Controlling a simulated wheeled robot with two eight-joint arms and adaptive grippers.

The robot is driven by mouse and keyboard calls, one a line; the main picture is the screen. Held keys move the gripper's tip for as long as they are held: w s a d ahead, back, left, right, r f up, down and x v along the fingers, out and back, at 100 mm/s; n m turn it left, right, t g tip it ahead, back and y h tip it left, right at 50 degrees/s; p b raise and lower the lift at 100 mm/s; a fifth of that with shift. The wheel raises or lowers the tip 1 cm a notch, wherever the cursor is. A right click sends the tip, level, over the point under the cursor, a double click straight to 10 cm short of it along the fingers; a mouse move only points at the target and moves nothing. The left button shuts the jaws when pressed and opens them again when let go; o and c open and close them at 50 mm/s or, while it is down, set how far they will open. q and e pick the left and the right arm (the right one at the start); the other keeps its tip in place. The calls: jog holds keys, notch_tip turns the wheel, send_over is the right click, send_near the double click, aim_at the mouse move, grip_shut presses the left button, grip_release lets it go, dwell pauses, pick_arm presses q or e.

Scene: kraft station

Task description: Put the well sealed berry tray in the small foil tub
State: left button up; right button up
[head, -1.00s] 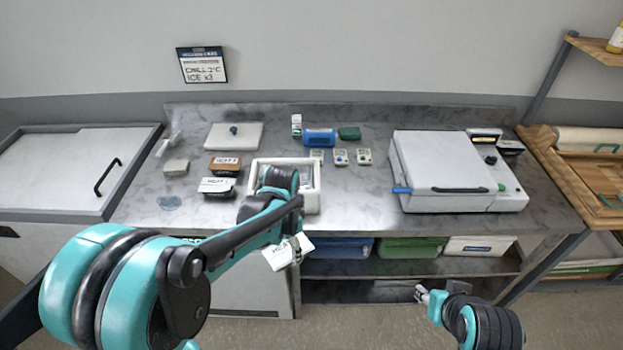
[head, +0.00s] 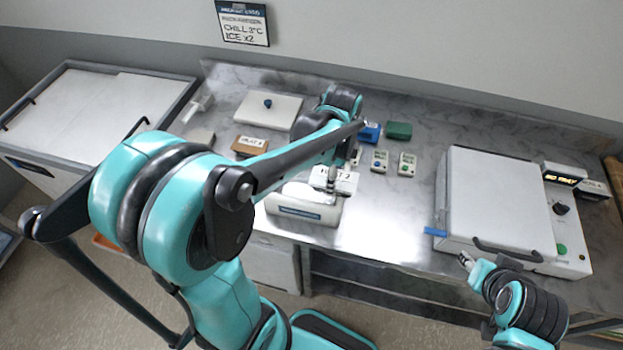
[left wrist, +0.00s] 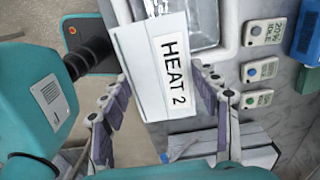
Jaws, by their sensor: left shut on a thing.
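My left gripper (left wrist: 163,85) is shut on a white tray labelled HEAT 2 (left wrist: 150,58), its fingers on either side. In the left wrist view a shiny, foil-like interior (left wrist: 190,20) shows in this box, partly behind the tray. I cannot tell whether it is the small foil tub. The tray's seal is too unclear to judge. My right gripper (head: 466,260) is empty near the white machine; its jaw opening is too small to read.
A HEAT-labelled brown tray (head: 250,146) and a white board (head: 268,108) lie on the left. Small button timers (head: 380,161), a blue box (head: 370,132) and a green box (head: 398,130) stand behind. The white machine (head: 500,205) occupies the right. Counter between timers and front edge is clear.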

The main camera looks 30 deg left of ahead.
pick_arm(q)
jog(key=shift+w+a+f+b, duration=0.3)
jog(key=shift+a+f+b, duration=0.1)
jog(key=shift+a+f, duration=1.2)
jog(key=shift+w+a+f+b, duration=0.25)
jog(key=shift+a+f+b, duration=0.1)
jog(key=shift+a+f, duration=1.2)
jog(key=shift+w+a+f+b, duration=0.3)
jog(key=shift+a+f+b, duration=0.1)
jog(key=shift+a+f, duration=1.2)
jog(key=shift+d+f, duration=0.15)
jog(key=shift+d, duration=0.05)
jog(key=shift+f+b, duration=0.55)
jog(key=shift+b, duration=0.1)
jog(key=o, duration=1)
